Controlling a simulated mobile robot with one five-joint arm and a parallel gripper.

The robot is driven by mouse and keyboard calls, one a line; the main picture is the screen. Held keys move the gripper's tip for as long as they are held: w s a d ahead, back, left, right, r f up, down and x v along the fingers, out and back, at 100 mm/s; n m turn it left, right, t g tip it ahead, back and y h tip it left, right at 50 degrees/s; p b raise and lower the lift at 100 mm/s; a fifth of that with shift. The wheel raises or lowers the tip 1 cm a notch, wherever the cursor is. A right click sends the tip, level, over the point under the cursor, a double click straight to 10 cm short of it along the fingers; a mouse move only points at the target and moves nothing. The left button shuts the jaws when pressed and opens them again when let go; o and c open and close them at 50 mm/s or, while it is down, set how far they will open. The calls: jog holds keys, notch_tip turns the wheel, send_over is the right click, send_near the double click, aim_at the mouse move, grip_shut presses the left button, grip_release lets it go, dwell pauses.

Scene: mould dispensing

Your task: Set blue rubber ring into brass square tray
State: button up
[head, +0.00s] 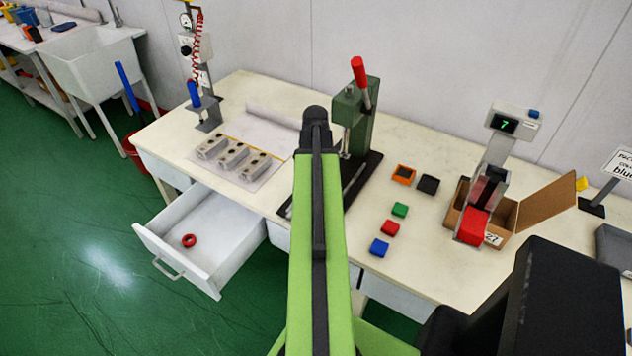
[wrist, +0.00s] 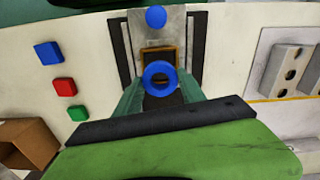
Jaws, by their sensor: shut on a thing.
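The blue rubber ring (wrist: 150,78) shows in the middle of the wrist view, held in my gripper (wrist: 160,79). The brass square tray (wrist: 145,50) shows as a brownish square frame with a dark inside, just above the ring in the picture. The ring overlaps its lower edge in this view; I cannot tell how large the gap between them is. In the head view my arm hides the ring, the gripper and the tray.
The green press (head: 371,115) with a red handle stands beside my arm. Blue (head: 379,248), red (head: 390,228) and green (head: 400,209) blocks lie to the right. Grey moulds (head: 232,156) lie left. An open drawer (head: 205,275) holds a red ring (head: 183,240).

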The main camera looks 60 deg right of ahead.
jog(key=shift+f+b, duration=1.7)
jog(key=shift+f, duration=0.3)
jog(key=shift+f+b, duration=0.4)
jog(key=shift+b, duration=0.05)
jog(key=o, duration=1.4)
notch_tip(320, 180, up, 17)
jog(key=p, duration=1.7)
jog(key=shift+r, duration=0.2)
